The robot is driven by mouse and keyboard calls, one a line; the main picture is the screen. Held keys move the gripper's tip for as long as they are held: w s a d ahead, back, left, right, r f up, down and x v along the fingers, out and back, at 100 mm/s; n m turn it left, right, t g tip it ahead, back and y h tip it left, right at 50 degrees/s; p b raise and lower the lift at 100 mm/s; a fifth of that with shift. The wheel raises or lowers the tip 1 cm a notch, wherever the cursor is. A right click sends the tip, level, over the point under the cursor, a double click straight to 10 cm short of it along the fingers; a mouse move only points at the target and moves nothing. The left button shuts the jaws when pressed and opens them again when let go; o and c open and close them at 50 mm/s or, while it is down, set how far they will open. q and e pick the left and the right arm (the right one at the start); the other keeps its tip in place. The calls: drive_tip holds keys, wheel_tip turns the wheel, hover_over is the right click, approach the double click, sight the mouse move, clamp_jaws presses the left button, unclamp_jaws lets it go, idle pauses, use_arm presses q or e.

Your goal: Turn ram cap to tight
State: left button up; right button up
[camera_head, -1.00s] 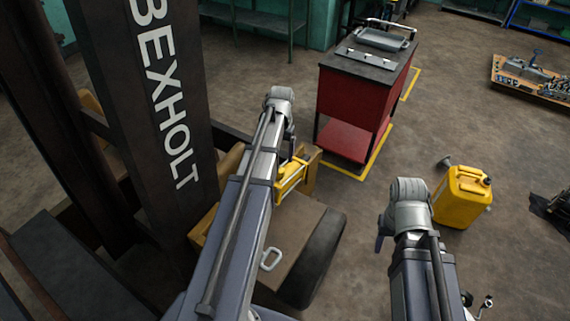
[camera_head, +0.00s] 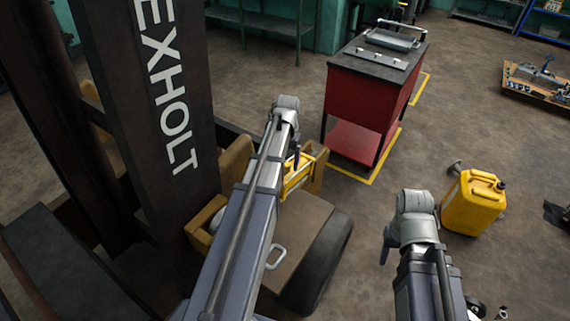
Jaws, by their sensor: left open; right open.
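A yellow cylinder (camera_head: 298,178), which looks like the ram, sits in the ochre body of the forklift in the head view. My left arm covers part of it, and I cannot make out its cap or how tight that is. My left gripper (camera_head: 296,158) points down beside the cylinder's upper end. Only a dark part of it shows past the arm, and I cannot tell whether it touches. My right gripper (camera_head: 384,254) points down over open floor, mostly hidden by its own arm. It is open and well apart from the forklift.
The dark mast (camera_head: 170,100) with white lettering stands at the left. A brown deck with a pale handle (camera_head: 276,258) lies beside a black tyre (camera_head: 328,265). A red cabinet (camera_head: 365,110) stands behind. A yellow canister (camera_head: 474,203) stands right of my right arm. Floor between is clear.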

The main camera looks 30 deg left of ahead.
use_arm(q)
clamp_jaws()
idle(0.6)
drive_tip(key=shift+m, duration=0.3)
drive_tip(key=m+h, duration=0.1)
drive_tip(key=m, duration=0.3)
drive_tip(key=shift+a, duration=0.1)
drive_tip(key=shift+m+g+h, duration=0.3)
drive_tip(key=shift+m+h, duration=0.2)
drive_tip(key=shift+m, duration=0.9)
